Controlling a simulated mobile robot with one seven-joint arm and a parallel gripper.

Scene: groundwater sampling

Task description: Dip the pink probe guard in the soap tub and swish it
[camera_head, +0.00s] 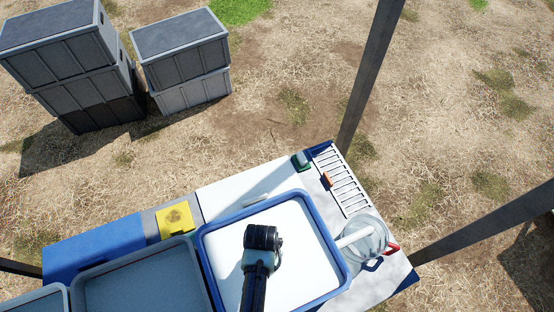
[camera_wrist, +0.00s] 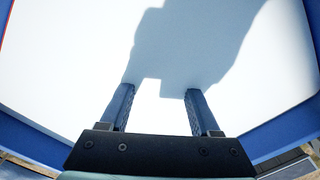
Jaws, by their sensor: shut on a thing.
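The soap tub is a blue-rimmed tub (camera_head: 330,240) filled with a plain white surface; its blue wall (camera_wrist: 280,130) frames the wrist view. My gripper (camera_wrist: 158,92) is over the middle of it, pointing down. Its two blue fingers stand apart, and their tips meet the white surface or end just at it. I see no pink between them; the pink probe guard is hidden, and I cannot tell how deep it is. In the head view my wrist covers the fingertips.
Grey tubs (camera_head: 140,245) stand left of the soap tub. Behind are a yellow pad (camera_head: 175,220), a slotted rack (camera_head: 342,182) with an orange item, and a clear round container (camera_head: 366,240) to the right. Dark posts (camera_head: 372,70) rise near the table. Stacked crates (camera_head: 185,60) stand on the ground.

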